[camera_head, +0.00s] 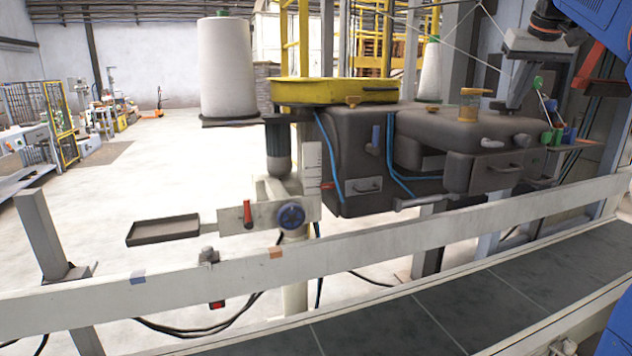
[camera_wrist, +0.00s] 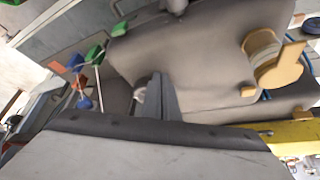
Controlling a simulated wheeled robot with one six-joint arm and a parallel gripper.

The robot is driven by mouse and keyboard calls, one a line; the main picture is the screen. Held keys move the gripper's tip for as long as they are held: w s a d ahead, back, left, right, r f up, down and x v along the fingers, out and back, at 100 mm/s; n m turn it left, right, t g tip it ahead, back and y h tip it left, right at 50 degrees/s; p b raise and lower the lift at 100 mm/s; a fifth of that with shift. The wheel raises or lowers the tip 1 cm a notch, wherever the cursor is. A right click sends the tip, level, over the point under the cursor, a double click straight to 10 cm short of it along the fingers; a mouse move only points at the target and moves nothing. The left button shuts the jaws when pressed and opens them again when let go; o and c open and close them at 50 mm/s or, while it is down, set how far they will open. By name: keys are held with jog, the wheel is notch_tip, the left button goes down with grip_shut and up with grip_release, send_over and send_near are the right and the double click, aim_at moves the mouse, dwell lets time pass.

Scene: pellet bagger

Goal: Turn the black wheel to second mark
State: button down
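The dark hand wheel (camera_head: 291,216), with a bluish hub, sits on the front of a pale column-mounted block in the head view. A pale upright scale plate (camera_head: 312,165) with small dark marks stands just above and right of it; the marks are too small to read. My gripper (camera_head: 514,100) is at the upper right, above the sewing-head machine, well away from the wheel. In the wrist view its grey fingers (camera_wrist: 160,98) lie close together with nothing seen between them. The wheel does not show in the wrist view.
A red-handled lever (camera_head: 248,212) is just left of the wheel, and a dark tray (camera_head: 163,230) further left. A pale conveyor rail (camera_head: 380,240) crosses in front. The grey machine (camera_head: 365,150) with blue hoses stands right of the wheel. Thread lines run near my gripper.

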jog(key=shift+w+a, duration=0.1)
jog(key=shift+a, duration=0.2)
jog(key=shift+s+a, duration=0.15)
jog(key=shift+s, duration=0.2)
jog(key=shift+r, duration=3)
